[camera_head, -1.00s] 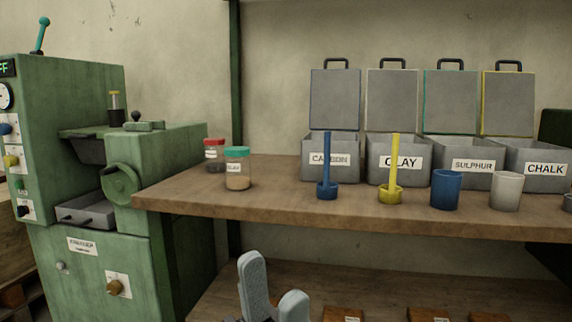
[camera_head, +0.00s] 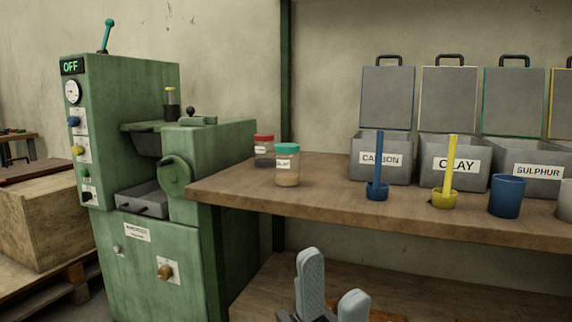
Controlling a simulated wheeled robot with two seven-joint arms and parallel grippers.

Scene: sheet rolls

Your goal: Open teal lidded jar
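The teal lidded jar (camera_head: 287,166) stands upright near the left end of the wooden shelf top. Its teal lid is on, and a tan material fills the lower part of the clear body. My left gripper (camera_head: 332,292) shows at the bottom of the head view, in front of and below the shelf edge. Its two grey fingers are apart with nothing seen between them, and it does not touch the jar. My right gripper is out of the picture.
A red lidded jar (camera_head: 264,151) stands just behind left of the teal one. Blue (camera_head: 377,182) and yellow (camera_head: 446,185) scoops, a blue cup (camera_head: 507,196) and open labelled bins (camera_head: 382,158) stand to the right. A green machine (camera_head: 140,170) adjoins the shelf (camera_head: 330,205) at left.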

